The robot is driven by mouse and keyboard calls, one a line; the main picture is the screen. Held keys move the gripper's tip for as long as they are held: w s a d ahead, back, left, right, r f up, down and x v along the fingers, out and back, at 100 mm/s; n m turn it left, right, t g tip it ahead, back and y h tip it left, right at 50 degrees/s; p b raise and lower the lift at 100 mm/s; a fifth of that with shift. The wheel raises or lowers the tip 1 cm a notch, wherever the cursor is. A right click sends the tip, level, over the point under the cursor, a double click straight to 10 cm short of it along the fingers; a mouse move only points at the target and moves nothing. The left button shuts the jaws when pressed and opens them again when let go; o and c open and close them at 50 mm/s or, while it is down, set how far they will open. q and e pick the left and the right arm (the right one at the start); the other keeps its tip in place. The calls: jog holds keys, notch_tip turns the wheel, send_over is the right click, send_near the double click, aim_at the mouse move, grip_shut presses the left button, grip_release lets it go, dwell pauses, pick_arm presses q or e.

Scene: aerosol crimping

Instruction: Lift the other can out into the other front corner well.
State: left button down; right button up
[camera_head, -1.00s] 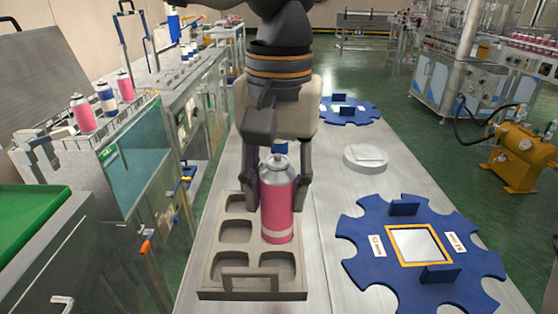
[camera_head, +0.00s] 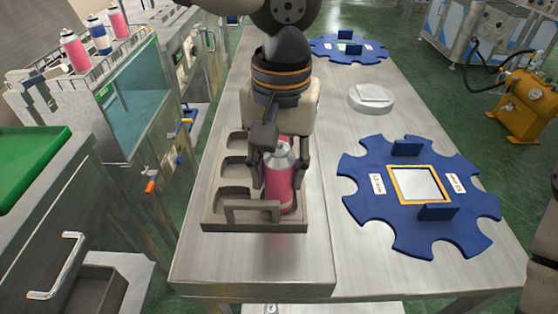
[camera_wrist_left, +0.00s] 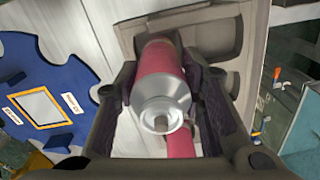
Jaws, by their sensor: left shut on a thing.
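My left gripper (camera_head: 281,170) is shut on a pink can (camera_head: 279,182) with a silver top. The can is upright at the front right corner well of the grey tray (camera_head: 211,216), behind the tray's front handle. I cannot tell whether its base touches the well floor. In the left wrist view the held can (camera_wrist_left: 161,75) sits between the fingers. More pink, seemingly another can (camera_wrist_left: 181,146), shows past its silver top; in the head view it is mostly hidden behind the gripper. The left column of wells looks empty. My right gripper is not in view.
A blue notched plate (camera_head: 375,195) lies right of the tray, with another (camera_head: 348,48) farther back. A round white disc (camera_head: 371,97) lies between them. Two pink cans and a blue one (camera_head: 98,35) stand on the machine at left. The table front is clear.

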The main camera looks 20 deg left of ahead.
pick_arm(q)
jog(key=shift+f, duration=0.45)
dwell(0.3)
jog(key=c, duration=1)
grip_release()
notch_tip(320, 180, up, 12)
jog(key=shift+d, duration=0.1)
